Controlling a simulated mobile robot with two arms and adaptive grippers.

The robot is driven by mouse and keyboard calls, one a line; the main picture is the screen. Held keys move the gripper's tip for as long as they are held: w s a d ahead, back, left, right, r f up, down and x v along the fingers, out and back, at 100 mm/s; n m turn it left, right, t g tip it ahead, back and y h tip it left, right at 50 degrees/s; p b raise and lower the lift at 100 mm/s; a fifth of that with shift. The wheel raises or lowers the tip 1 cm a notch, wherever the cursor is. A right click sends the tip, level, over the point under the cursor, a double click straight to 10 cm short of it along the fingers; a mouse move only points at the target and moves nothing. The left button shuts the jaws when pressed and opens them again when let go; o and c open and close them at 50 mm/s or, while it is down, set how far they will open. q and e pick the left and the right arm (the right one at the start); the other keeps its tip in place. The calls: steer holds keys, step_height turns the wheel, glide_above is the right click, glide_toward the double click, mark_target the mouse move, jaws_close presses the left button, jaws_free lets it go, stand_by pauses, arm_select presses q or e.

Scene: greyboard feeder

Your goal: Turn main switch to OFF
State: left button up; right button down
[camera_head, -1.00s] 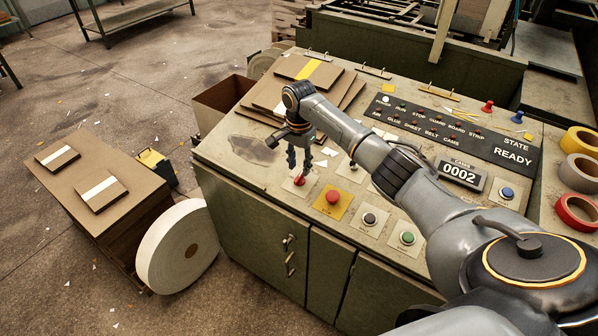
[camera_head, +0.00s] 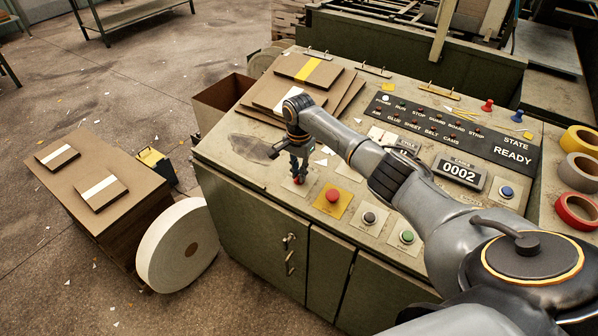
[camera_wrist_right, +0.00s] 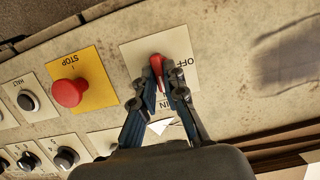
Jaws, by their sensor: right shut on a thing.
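The main switch is a red handle (camera_wrist_right: 157,66) on a pale plate (camera_wrist_right: 184,48) lettered OFF and MAIN in the right wrist view, where the lettering appears turned over. My right gripper (camera_wrist_right: 161,76) is shut on the handle, with a blue finger on each side. The handle's red tip shows between the fingertips, beside the OFF lettering. In the head view my right gripper (camera_head: 299,174) reaches down onto the switch's pale plate (camera_head: 301,188) near the panel's front edge, and mostly hides the handle. My left gripper is not in view.
A red STOP button (camera_wrist_right: 68,92) on a yellow plate sits beside the switch. Black (camera_head: 369,217) and green (camera_head: 407,236) buttons lie farther right. Board sheets (camera_head: 310,72) lie behind the gripper. The display (camera_head: 459,171) reads 0002, and the state panel reads READY.

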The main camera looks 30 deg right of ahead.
steer(key=shift+n, duration=0.3)
steer(key=shift+a+n+g+p, duration=0.1)
steer(key=shift+n+g+p, duration=0.25)
steer(key=shift+n, duration=1.35)
steer(key=n+h, duration=0.1)
steer(key=n, duration=0.2)
steer(key=n+g+h, duration=0.1)
steer(key=n, duration=0.2)
steer(key=shift+w+a+p, duration=0.15)
steer(key=shift+p, duration=0.2)
steer(key=n, duration=0.3)
steer(key=shift+a+n+h+p, duration=0.1)
steer(key=shift+n+h+p, duration=0.2)
steer(key=shift+n+p, duration=0.1)
steer(key=shift+n+h+p, duration=0.5)
steer(key=shift+n+p, duration=0.05)
steer(key=shift+n, duration=1.35)
steer(key=shift+f, duration=0.1)
